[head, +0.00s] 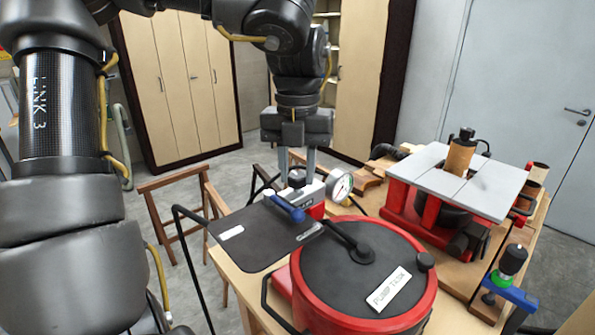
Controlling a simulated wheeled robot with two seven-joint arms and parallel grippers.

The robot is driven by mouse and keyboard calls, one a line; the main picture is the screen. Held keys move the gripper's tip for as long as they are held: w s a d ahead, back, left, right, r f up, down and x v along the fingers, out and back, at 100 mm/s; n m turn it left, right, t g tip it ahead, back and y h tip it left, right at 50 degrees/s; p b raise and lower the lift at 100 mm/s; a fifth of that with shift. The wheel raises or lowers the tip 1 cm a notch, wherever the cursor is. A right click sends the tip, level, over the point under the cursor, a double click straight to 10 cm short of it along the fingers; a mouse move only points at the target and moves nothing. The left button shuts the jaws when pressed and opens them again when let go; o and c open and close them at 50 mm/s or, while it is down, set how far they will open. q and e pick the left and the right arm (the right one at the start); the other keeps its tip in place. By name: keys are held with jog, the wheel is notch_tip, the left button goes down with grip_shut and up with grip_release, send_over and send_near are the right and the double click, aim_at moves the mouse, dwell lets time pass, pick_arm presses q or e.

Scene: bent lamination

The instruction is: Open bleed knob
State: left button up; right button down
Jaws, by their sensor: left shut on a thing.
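My left gripper (296,163) points straight down from the top centre of the head view. Its fingers are shut on a small dark knob (297,178), which looks like the bleed knob, on top of a red and white valve block (311,195). The fingers hide part of the knob, so I cannot tell how far it is turned. A round dial gauge (340,185) sits on the block's right side. A blue-handled lever (287,208) sticks out at the front. My right gripper is not in view.
A red pot with a black lid (335,262) labelled "PUMP TANK" stands in front of the block. A dark flat panel (250,238) lies to its left. A red machine with a pale top (430,165) stands to the right. A green-and-blue fitting (508,275) is at the lower right.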

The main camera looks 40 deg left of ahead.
aim_at(297, 174)
pick_arm(q)
jog(key=shift+n, duration=0.5)
dwell(0.3)
jog(key=o, duration=1)
jog(key=shift+c, duration=0.2)
notch_tip(297, 174, up, 11)
jog(key=p, duration=0.4)
jog(key=shift+f, duration=0.1)
